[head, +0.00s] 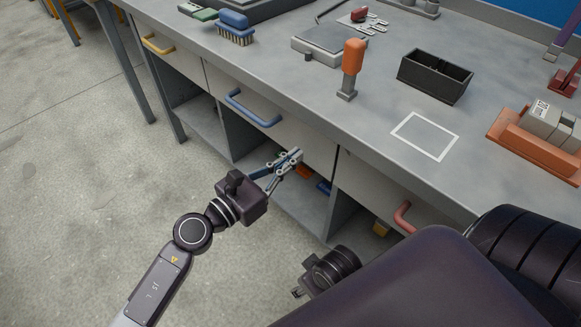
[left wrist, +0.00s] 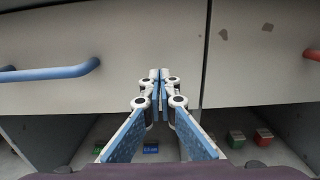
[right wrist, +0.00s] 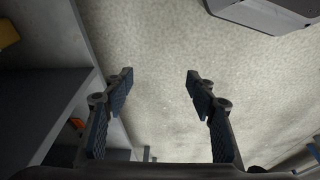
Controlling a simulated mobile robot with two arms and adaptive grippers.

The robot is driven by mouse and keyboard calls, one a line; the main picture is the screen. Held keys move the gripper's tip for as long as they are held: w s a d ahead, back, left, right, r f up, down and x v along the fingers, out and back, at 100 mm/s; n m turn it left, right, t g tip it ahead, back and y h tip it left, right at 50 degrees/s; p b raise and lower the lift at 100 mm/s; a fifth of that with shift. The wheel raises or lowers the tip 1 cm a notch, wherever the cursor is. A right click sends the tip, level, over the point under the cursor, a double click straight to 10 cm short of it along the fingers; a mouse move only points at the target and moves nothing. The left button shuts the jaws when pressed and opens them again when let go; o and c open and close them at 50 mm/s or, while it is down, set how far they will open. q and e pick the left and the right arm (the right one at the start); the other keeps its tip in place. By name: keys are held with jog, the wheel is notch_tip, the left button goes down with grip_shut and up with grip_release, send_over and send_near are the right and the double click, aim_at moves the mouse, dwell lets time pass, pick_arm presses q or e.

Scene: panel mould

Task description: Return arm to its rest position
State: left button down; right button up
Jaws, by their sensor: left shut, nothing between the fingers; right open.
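My left gripper (head: 292,158) is shut and empty in the head view, in front of the workbench just below the blue drawer handle (head: 252,108). In the left wrist view its fingertips (left wrist: 160,76) meet in front of the drawer fronts, to the right of the blue handle (left wrist: 50,72). My right gripper shows in the right wrist view (right wrist: 160,75), open with nothing between its fingers, over the concrete floor beside the bench's lower shelves.
The workbench top (head: 330,110) holds a blue brush (head: 236,27), an orange-handled tool (head: 352,65), a black bin (head: 435,76) and an orange tray (head: 533,152). A red handle (head: 403,218) sticks out at the right. Open floor (head: 70,200) lies left of the bench.

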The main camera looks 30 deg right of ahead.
pick_arm(q)
jog(key=v, duration=1)
pick_arm(e)
jog(key=shift+r, duration=0.45)
